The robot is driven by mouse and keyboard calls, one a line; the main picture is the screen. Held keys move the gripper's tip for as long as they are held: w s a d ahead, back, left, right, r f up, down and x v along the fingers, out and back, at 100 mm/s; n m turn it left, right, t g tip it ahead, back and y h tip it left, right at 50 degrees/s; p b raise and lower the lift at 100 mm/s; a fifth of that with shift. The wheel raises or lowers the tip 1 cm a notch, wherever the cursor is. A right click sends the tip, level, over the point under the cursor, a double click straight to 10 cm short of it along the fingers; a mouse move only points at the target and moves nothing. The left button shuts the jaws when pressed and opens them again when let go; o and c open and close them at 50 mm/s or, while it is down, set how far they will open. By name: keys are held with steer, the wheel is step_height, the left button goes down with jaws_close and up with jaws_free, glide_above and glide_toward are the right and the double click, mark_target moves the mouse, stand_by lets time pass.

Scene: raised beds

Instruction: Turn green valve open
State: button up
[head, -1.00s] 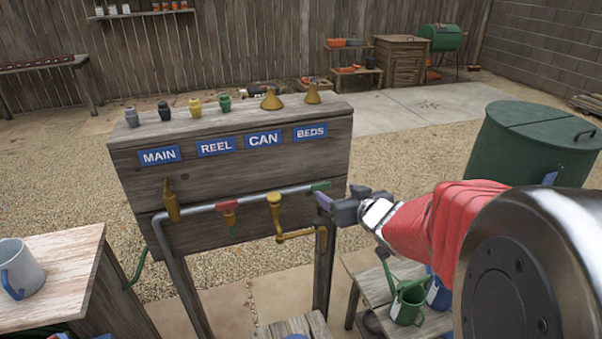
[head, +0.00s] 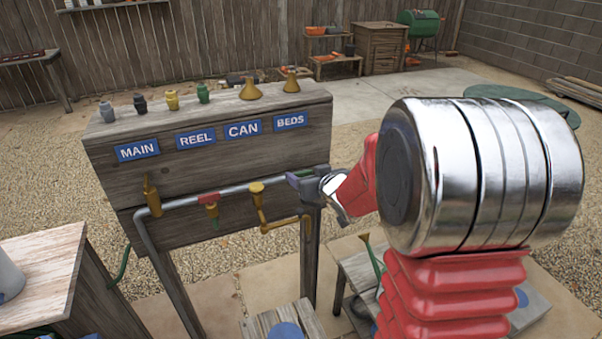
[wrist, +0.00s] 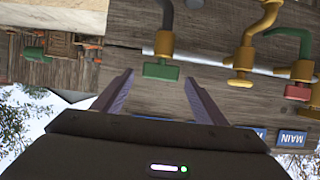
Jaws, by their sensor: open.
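The green valve handle (wrist: 161,71) sits on the right end of the grey pipe, below the BEDS label, with a brass tap body (wrist: 166,40) attached. My gripper (wrist: 158,75) is open and empty. In the wrist view the handle shows between its two fingertips, with a small gap on each side; I cannot tell how deep it lies between them. In the head view my gripper (head: 296,182) is at the pipe's right end and mostly covers the green valve; only a sliver of green shows.
Left along the pipe (head: 230,191) are a yellow-handled tap (head: 256,187), a red-handled valve (head: 211,198) and the MAIN tap (head: 152,196). The wooden panel (head: 205,165) stands close behind them. Brass and coloured fittings stand on its top. A low wooden stand is below right.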

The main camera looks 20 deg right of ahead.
mark_target(303, 172)
steer(key=shift+x, duration=1.55)
steer(key=c, duration=1)
steer(key=shift+a, duration=0.2)
steer(key=shift+c, duration=0.2)
steer(key=shift+d, duration=0.1)
